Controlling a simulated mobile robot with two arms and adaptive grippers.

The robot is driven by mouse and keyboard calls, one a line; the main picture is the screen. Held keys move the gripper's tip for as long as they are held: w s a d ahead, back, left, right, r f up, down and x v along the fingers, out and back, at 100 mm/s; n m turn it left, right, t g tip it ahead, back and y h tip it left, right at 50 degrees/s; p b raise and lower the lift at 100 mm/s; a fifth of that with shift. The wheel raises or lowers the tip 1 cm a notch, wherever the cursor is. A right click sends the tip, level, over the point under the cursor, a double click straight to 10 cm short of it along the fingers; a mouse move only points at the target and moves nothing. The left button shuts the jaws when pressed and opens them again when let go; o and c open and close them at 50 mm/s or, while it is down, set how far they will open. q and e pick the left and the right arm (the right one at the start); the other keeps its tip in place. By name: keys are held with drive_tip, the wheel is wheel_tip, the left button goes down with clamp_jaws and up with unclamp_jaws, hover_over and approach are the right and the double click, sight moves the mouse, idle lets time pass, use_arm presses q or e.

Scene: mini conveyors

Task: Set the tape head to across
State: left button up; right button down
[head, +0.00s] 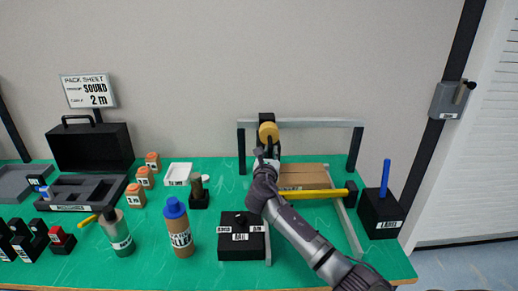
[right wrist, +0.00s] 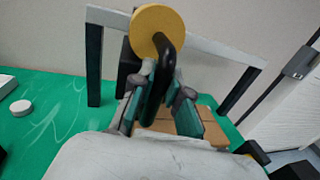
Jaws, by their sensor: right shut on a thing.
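The tape head (head: 267,118) is a black block with a round yellow disc (head: 268,132), mounted on a pale grey gantry bar (head: 315,124). In the right wrist view the yellow disc (right wrist: 157,31) stands above a dark curved handle (right wrist: 163,72). My right gripper (head: 266,154) is just below the disc, and in the wrist view its fingers (right wrist: 158,90) are closed around the handle. The handle's lower end is hidden between the fingers. A brown cardboard box (head: 305,175) lies under the gantry. My left gripper is not in view.
A yellow bar (head: 315,194) crosses in front of the box. A black labelled block (head: 242,238) and a blue-capped bottle (head: 178,228) stand left of my right arm. A black block with a blue rod (head: 381,208) stands at right. The green table has bare patches between them.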

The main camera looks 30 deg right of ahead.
drive_tip(key=s+d+p, duration=0.2)
drive_tip(key=s+d, duration=0.4)
drive_tip(key=d, duration=0.5)
drive_tip(key=s+d+p, duration=0.2)
drive_tip(key=s+d, duration=0.5)
drive_tip(key=d, duration=0.3)
drive_tip(key=shift+s+d, duration=0.2)
drive_tip(key=shift+d, duration=0.15)
drive_tip(key=c, duration=1.1)
unclamp_jaws()
drive_tip(key=shift+c, duration=0.2)
drive_tip(key=v, duration=1.2)
